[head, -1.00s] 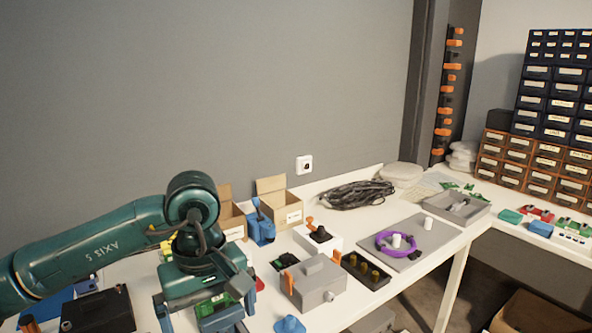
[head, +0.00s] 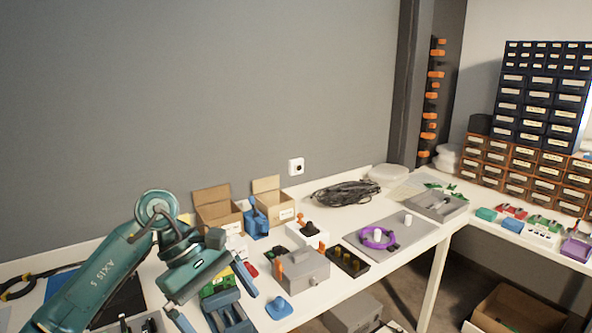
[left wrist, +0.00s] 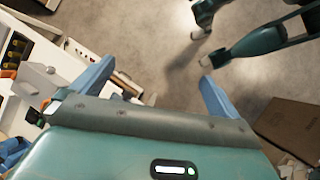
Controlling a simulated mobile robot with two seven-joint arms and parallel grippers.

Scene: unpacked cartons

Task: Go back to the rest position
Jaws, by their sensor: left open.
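My left gripper (head: 212,300) is in the lower left of the head view, over the front part of the white workbench (head: 330,291). Its two blue fingers are spread apart with nothing between them. In the left wrist view the left gripper (left wrist: 150,85) shows the same open fingers, with the grey floor beyond them. A blue tray (head: 232,318) lies behind and below the fingers in the head view. My right gripper is not visible in the head view. Dark green arm links of mine show at the top right of the left wrist view.
On the bench are a grey box (head: 303,268), a dark tray of yellow-topped parts (head: 347,262), a grey plate with a purple ring (head: 376,238) and a black cable coil (head: 345,192). Drawer cabinets (head: 540,120) stand at the right. An open carton (head: 515,310) sits on the floor.

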